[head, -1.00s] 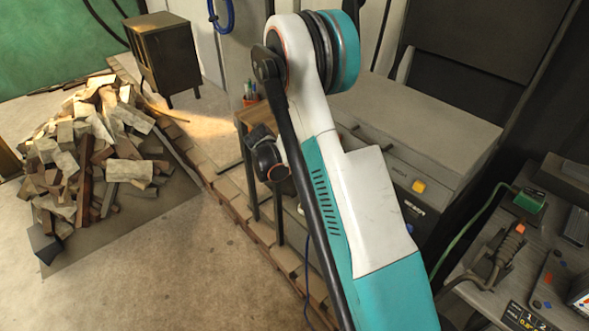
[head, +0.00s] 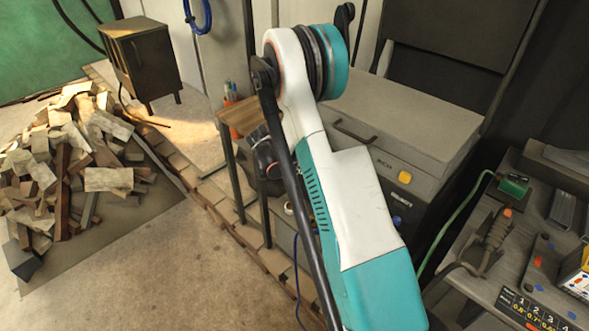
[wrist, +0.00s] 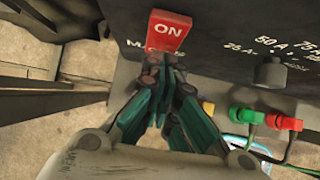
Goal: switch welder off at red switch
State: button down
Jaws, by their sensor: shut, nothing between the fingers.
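The red switch (wrist: 168,31) is at the top of the wrist view, on the edge of the welder's dark front panel (wrist: 220,35). Its face reads ON. My gripper (wrist: 165,64) is shut and empty. Its fingertips are just below the switch's lower edge in the wrist view; I cannot tell whether they touch it. In the head view my arm hides the gripper, and I cannot make out the switch there.
The panel also bears a dark knob (wrist: 270,72), a green plug (wrist: 246,117) and a red plug (wrist: 284,122). A small wooden-topped table (head: 240,112) stands left of my arm. A grey chest (head: 410,125) and a cluttered bench (head: 480,275) are to the right.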

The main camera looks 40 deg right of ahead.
jog(key=shift+d+f, duration=0.35)
jog(key=shift+r, duration=0.2)
jog(key=shift+r, duration=0.65)
jog(key=a+f+p+v, duration=0.1)
jog(key=a+p+v, duration=0.1)
jog(key=v, duration=1.1)
jog(key=shift+a+f+p, duration=0.25)
jog(key=shift+f+p, duration=0.2)
jog(key=shift+p, duration=0.3)
